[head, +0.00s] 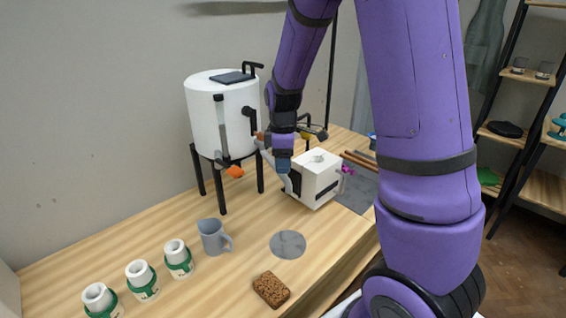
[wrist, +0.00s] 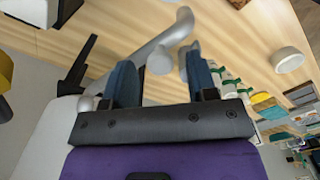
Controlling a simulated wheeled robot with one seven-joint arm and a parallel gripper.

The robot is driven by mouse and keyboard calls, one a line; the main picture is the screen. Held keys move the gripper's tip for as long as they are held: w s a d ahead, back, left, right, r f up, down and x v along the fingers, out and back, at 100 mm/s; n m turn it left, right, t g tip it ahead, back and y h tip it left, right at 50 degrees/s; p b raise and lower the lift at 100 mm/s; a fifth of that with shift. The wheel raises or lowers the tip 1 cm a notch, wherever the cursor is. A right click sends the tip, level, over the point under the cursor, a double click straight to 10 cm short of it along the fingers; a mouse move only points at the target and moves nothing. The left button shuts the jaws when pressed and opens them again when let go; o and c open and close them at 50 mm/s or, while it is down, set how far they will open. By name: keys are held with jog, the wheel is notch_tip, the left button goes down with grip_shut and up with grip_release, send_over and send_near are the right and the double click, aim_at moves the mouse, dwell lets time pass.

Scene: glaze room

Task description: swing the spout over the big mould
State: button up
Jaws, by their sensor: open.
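The big mould (head: 322,168) is a white block with a black strap and a hole in its top, standing on the bench right of the tank. The spout (head: 268,157) is a pale grey pipe leading from the white tank (head: 205,115) towards the mould's left side. It also shows in the wrist view (wrist: 162,42), bent at its far end. My gripper (head: 284,160) is over the bench between tank and mould, close to the spout. In the wrist view its blue fingers (wrist: 161,82) are apart, with part of the spout between them. Contact cannot be told.
Three small white moulds with green bands (head: 141,277) line the front left. A grey mug (head: 211,238), a grey disc (head: 288,244) and a brown sponge (head: 271,289) lie nearer.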

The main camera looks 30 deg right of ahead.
jog(key=shift+f, duration=0.35)
jog(key=shift+c, duration=0.4)
grip_shut()
jog(key=shift+d+n, duration=0.8)
jog(key=shift+d, duration=0.25)
jog(key=shift+o, duration=0.4)
grip_release()
jog(key=shift+r, duration=0.15)
notch_tip(320, 180, up, 11)
jog(key=shift+f, duration=0.2)
jog(key=shift+c, duration=0.2)
